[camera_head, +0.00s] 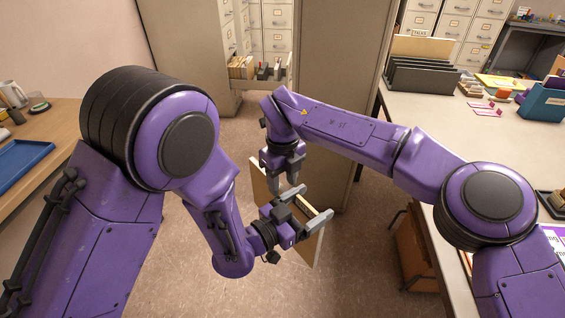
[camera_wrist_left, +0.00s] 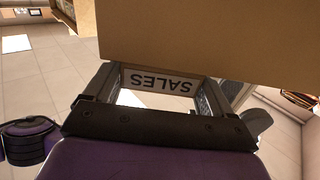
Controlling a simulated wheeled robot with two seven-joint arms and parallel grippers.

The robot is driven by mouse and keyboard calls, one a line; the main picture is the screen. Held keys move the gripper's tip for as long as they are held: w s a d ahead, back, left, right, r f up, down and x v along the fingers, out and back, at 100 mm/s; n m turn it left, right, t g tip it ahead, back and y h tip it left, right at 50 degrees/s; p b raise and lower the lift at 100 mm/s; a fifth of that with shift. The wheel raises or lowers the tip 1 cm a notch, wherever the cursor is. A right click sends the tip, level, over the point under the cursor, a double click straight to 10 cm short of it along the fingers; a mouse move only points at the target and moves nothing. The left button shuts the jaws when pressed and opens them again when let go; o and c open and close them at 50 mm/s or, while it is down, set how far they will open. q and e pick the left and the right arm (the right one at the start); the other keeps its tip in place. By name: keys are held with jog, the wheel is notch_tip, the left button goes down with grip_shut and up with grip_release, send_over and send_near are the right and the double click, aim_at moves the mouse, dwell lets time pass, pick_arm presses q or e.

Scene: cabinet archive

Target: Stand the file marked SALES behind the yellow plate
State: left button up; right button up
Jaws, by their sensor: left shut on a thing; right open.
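The SALES file is a thin tan folder (camera_head: 315,247) hanging upright in the air over the floor. Its white label (camera_wrist_left: 158,82) reads SALES, upside down between the fingers in the left wrist view. My left gripper (camera_head: 312,205) is shut on the file's upper edge. My right gripper (camera_head: 285,186) points down, open, close to the file's far side; whether it touches the file is unclear. The open drawer (camera_head: 275,86) at the back holds tan files and dark dividers. I cannot make out the yellow plate for sure.
Tall beige cabinets (camera_head: 330,60) stand behind the arms. The right table (camera_head: 420,110) carries a dark file rack (camera_head: 420,78), a yellow folder (camera_head: 497,81) and a teal box (camera_head: 541,102). A wooden table with a blue tray (camera_head: 20,163) is at left. Floor between is clear.

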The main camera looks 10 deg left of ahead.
aim_at(283, 191)
notch_tip(283, 191, down, 5)
jog(key=shift+r, duration=0.1)
